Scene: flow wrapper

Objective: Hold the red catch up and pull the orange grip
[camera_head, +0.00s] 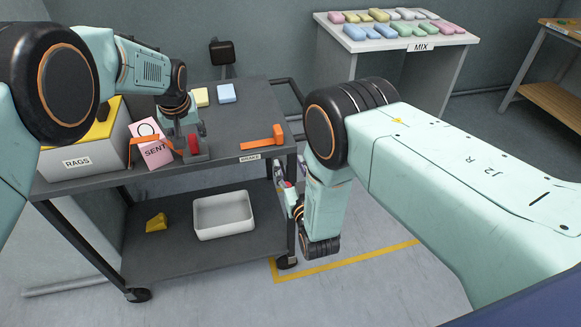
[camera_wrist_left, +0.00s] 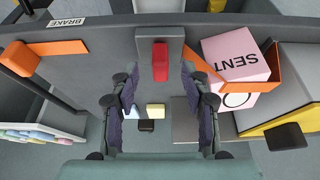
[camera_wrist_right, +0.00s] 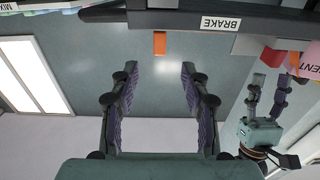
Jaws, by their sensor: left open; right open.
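The red catch (camera_head: 196,145) stands upright on a grey block at the cart top's front edge. My left gripper (camera_head: 184,122) is open above it; in the left wrist view the red catch (camera_wrist_left: 160,62) lies centred between the spread fingers (camera_wrist_left: 159,72), with no contact visible. The orange grip (camera_head: 262,142) is at the cart top's right, by the BRAKE label; it also shows in the left wrist view (camera_wrist_left: 60,47). My right gripper (camera_head: 284,182) is open and empty, below the cart top's front edge. In the right wrist view an orange end (camera_wrist_right: 159,43) shows centred beyond its fingers (camera_wrist_right: 159,75).
A pink SENT box (camera_head: 150,153) in an orange holder and a grey RAGS bin (camera_head: 85,160) stand left of the catch. Yellow and blue blocks (camera_head: 226,93) lie behind. The lower shelf holds a white tray (camera_head: 224,232) and a yellow piece (camera_head: 156,222).

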